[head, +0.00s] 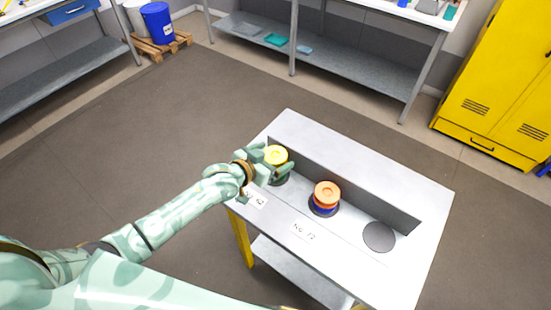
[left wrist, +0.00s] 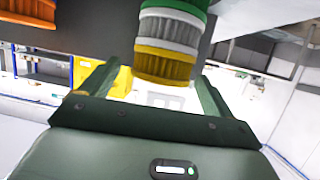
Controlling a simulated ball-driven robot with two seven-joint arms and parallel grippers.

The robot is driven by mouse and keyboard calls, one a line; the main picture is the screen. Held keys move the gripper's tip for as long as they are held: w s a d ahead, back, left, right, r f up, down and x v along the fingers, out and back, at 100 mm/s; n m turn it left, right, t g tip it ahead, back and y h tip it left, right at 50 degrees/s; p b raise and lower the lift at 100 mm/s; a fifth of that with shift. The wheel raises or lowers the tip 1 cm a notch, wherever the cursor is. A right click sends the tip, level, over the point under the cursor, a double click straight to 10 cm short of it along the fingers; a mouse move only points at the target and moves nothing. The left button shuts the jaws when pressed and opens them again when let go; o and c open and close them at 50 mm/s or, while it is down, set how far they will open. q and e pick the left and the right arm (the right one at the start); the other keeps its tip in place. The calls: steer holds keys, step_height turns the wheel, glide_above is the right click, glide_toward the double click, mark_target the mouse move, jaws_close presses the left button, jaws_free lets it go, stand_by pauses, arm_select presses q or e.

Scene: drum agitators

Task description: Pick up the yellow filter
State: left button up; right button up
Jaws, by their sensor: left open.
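The yellow filter (head: 276,155) is the top piece of a stack at the far left end of the table's recessed channel. In the left wrist view, the yellow filter (left wrist: 163,63) shows below white and green ribbed pieces, as that picture is upside down. My left gripper (head: 272,161) is at this stack, open. In the left wrist view its two fingers (left wrist: 152,85) stand to either side of the yellow filter, with visible gaps. My right gripper is not in view.
A second stack with an orange top (head: 326,188) stands mid-channel. A dark round spot (head: 379,237) at the right end is empty. The channel's raised back ledge (head: 350,160) runs behind the stacks. Yellow cabinets (head: 495,85) and a blue drum (head: 158,23) stand farther off.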

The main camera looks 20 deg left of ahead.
arm_select(q)
steer(key=shift+x, duration=0.9)
steer(key=shift+s, duration=0.1)
steer(key=shift+a, duration=0.1)
steer(key=c, duration=1.1)
steer(key=shift+o, duration=0.2)
